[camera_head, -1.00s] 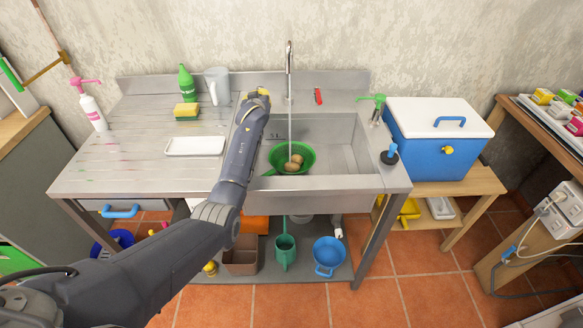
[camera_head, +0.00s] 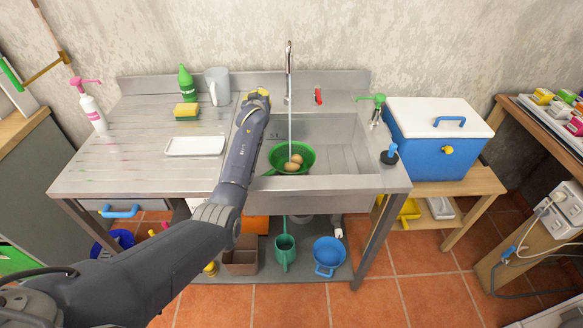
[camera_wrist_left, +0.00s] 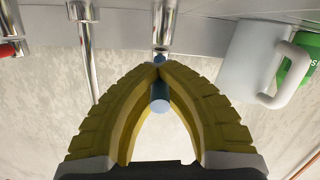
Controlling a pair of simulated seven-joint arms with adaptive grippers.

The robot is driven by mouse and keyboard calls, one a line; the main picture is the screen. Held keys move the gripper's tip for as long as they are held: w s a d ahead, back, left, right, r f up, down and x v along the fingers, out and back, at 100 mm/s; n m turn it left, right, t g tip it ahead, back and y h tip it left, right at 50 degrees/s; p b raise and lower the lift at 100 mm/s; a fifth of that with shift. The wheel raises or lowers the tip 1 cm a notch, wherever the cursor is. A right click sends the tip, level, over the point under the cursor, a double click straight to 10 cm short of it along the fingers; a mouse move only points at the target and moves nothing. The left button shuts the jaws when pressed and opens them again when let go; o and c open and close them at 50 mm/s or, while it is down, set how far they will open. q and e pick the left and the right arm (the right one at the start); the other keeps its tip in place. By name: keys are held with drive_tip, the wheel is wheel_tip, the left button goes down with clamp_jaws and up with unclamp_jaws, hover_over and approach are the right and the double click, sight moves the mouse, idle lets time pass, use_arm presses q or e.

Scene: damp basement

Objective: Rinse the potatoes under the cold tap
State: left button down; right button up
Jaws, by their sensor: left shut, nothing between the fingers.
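A green colander (camera_head: 274,162) sits in the steel sink basin (camera_head: 345,160) with brown potatoes (camera_head: 292,164) in it. A water stream (camera_head: 289,132) falls from the tall tap (camera_head: 289,70) onto the potatoes. A red tap handle (camera_head: 318,96) is right of the tap. My left gripper (camera_head: 258,97) is at the sink's back edge, left of the tap. In the left wrist view its yellow fingers (camera_wrist_left: 160,66) meet at the tips, shut and empty. A blue tap handle (camera_wrist_left: 160,98) shows between the fingers; I cannot tell whether they touch it. The head view hides this handle. My right gripper is out of view.
A green-topped dispenser (camera_head: 376,108) and a blue-handled plunger (camera_head: 390,154) are at right. A blue cooler (camera_head: 430,158) stands beyond.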

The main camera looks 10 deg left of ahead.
use_arm(q)
drive_tip(key=shift+f+t, duration=0.6)
drive_tip(key=shift+t, duration=0.2)
drive_tip(key=shift+s+f+y, duration=0.1)
drive_tip(key=shift+y, duration=0.2)
drive_tip(key=c, duration=2.1)
unclamp_jaws()
drive_tip(key=shift+c, duration=0.2)
drive_tip(key=o, duration=0.8)
drive_tip(key=v, duration=0.7)
drive_tip(key=shift+f, duration=0.1)
